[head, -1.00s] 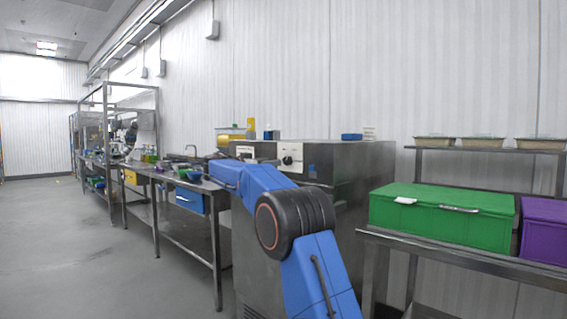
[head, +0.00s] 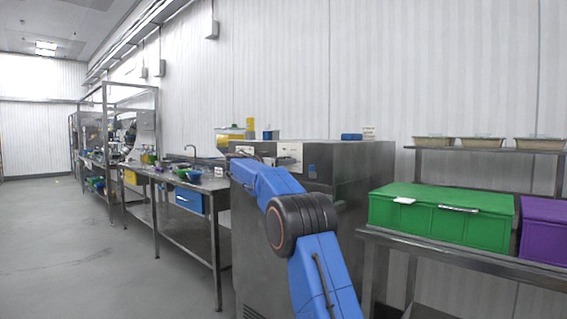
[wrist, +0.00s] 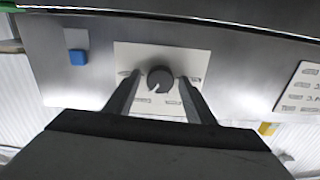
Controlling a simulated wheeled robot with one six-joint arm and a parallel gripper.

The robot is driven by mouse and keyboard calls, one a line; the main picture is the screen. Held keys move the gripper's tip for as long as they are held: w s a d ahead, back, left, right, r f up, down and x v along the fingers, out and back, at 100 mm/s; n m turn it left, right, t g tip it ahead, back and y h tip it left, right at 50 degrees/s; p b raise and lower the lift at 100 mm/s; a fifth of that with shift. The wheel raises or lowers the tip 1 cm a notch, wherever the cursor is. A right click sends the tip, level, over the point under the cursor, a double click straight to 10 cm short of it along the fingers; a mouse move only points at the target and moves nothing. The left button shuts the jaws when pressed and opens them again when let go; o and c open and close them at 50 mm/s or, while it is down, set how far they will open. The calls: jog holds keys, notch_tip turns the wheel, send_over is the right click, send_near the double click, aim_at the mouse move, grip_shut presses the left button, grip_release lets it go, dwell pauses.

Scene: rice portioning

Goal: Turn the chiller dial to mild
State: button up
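The chiller (head: 345,185) is a grey steel cabinet in the middle of the head view. Its dial (wrist: 160,78) is a dark round knob with a light mark, on a white label plate (wrist: 190,58) in the wrist view. The label words are too small to read. My gripper (wrist: 160,92) is open, with one finger on each side of the dial. Gaps show between the fingers and the knob. In the head view the arm hides the gripper and dial.
A blue square (wrist: 78,57) and a printed sheet (wrist: 300,88) are on the panel beside the dial plate. A green crate (head: 440,217) and a purple crate (head: 543,228) stand on a steel table at right. Open floor (head: 100,250) lies at left.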

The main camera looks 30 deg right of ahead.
jog(key=c, duration=0.9)
jog(key=shift+o, duration=0.2)
jog(key=shift+n, duration=0.4)
jog(key=n, duration=2.3)
jog(key=shift+w+a+f, duration=0.1)
jog(key=shift+w+f, duration=0.05)
jog(key=shift+f, duration=0.05)
jog(key=o, duration=1)
